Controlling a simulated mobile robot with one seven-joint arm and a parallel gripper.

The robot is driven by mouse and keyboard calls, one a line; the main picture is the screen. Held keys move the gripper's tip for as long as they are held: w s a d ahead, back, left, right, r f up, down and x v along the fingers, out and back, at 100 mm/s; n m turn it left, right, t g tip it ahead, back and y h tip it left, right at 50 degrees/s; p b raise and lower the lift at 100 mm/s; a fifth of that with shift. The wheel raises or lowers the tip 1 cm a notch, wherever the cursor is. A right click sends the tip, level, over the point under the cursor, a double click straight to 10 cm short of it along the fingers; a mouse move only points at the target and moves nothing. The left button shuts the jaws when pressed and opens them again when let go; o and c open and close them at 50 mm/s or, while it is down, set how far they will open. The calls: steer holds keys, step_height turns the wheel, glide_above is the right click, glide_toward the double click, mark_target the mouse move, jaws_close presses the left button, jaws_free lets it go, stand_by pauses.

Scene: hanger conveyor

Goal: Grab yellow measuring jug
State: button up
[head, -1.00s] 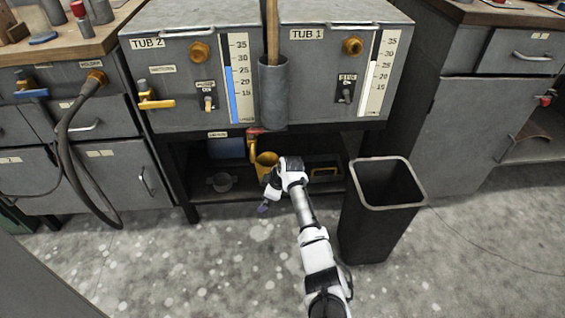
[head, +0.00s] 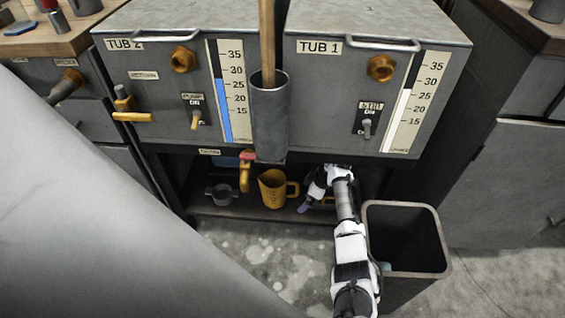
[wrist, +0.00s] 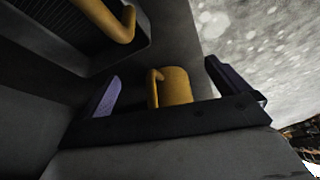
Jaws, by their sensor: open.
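The yellow measuring jug (head: 271,192) stands upright on the low shelf under the tubs, with its handle on the right side in the head view. My gripper (head: 308,200) is just right of the jug's handle, at the front of the shelf, apart from the jug. In the wrist view the jug (wrist: 176,86) shows between the two open fingers of my gripper (wrist: 163,79), farther off, with its handle on the left. The fingers are empty. The jug's lower part is hidden in the wrist view by the dark gripper body.
A yellow drain tap with a red top (head: 245,172) hangs left of the jug. A grey pot (head: 222,194) stands on the shelf farther left. A dark bin (head: 440,238) stands right of my arm. A yellow handle (wrist: 108,18) is close above in the wrist view.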

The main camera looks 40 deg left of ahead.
steer(key=a, duration=0.2)
steer(key=s+a+b, duration=0.1)
steer(key=a, duration=0.1)
steer(key=s+a+b, duration=0.1)
steer(key=a, duration=0.2)
steer(key=shift+s+f, duration=0.1)
steer(key=a, duration=0.1)
steer(key=a+b, duration=0.1)
steer(key=s+a+b, duration=0.1)
steer(key=shift+a+f, duration=0.25)
steer(key=shift+a, duration=0.1)
steer(key=shift+f, duration=0.3)
steer(key=shift+r, duration=0.1)
steer(key=c, duration=1)
steer(key=shift+r, duration=0.1)
steer(key=shift+c, duration=0.2)
